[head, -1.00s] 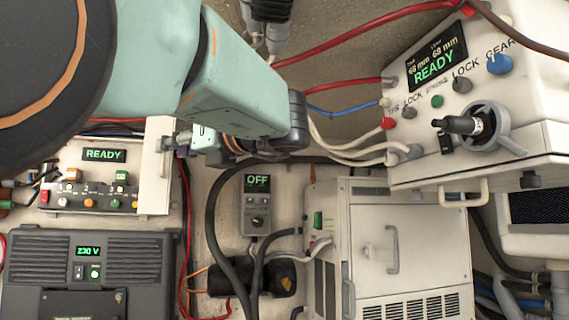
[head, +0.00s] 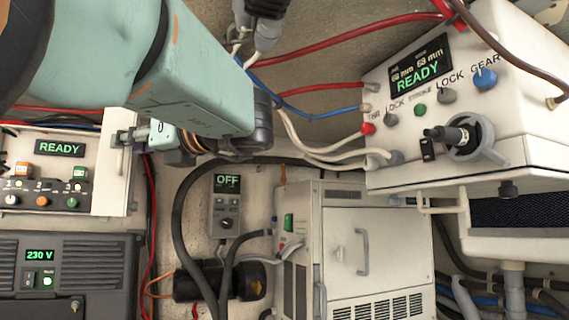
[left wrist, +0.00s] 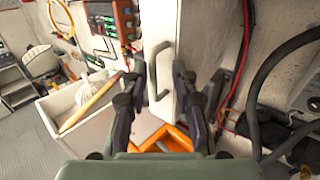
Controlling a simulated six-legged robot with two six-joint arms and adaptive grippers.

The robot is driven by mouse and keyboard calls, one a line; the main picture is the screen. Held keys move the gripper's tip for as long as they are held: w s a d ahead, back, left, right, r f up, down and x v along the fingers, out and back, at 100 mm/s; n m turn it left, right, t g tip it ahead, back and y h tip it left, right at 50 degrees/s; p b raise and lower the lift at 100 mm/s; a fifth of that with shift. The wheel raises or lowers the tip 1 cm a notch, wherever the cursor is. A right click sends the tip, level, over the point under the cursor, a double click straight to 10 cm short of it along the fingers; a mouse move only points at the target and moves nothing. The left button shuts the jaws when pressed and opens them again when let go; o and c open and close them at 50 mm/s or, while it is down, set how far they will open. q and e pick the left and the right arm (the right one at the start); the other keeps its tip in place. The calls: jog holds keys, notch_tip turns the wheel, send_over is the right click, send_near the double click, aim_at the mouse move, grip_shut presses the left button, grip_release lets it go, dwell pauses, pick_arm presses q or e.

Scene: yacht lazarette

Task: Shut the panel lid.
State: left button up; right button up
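The white panel lid (head: 108,190) stands open at the right side of the control panel with the READY display (head: 60,149), in the head view. Its bar handle (head: 121,152) is on the lid's face. My left gripper (head: 125,137) is at the upper part of the lid, close to the handle. In the left wrist view the lid (left wrist: 196,45) and its handle (left wrist: 184,82) show between my spread fingers (left wrist: 172,92). The fingers look apart and not closed on the handle; contact is unclear. My right gripper is not in view.
A dark 230 V unit (head: 70,275) is below the panel. Red and black cables (head: 152,230) hang right of the lid. An OFF controller (head: 226,204), a white cabinet (head: 375,250) and a gear-lock box (head: 450,110) are further right.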

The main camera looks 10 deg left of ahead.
pick_arm(q)
jog(key=shift+w+d, duration=0.3)
jog(key=shift+d, duration=0.2)
jog(key=shift+c, duration=1.4)
jog(key=shift+w+a+f, duration=0.1)
jog(key=shift+w, duration=0.1)
grip_shut()
jog(key=shift+s+a, duration=0.1)
jog(key=shift+s, duration=0.05)
